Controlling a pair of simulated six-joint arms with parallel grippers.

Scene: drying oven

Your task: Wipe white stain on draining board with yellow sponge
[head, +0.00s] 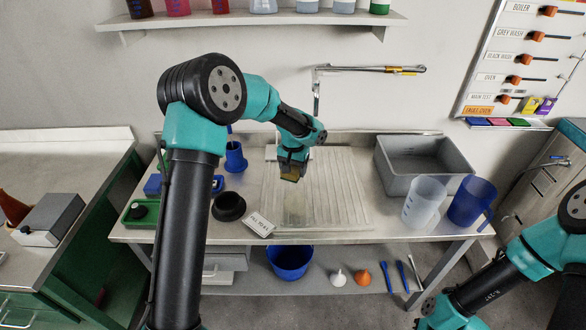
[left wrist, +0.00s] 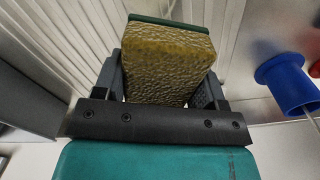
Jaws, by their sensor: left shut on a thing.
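My left gripper (head: 291,173) is shut on a yellow sponge (head: 289,178) with a dark green layer along one side. In the left wrist view the sponge (left wrist: 168,65) sits between the two fingers of my left gripper (left wrist: 165,85). The sponge is over the ribbed draining board (head: 340,190); I cannot tell whether it touches. A faint whitish stain (head: 297,207) shows on the board, just in front of the sponge. My right arm comes in at the lower right of the head view, but its gripper is out of the picture.
A grey basin (head: 425,162), a clear beaker (head: 424,200) and a blue beaker (head: 471,200) stand on the right. A black bowl (head: 228,207), a white card (head: 261,224) and a blue holder (head: 235,157) are on the left. A wall tap (head: 370,70) hangs above the board.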

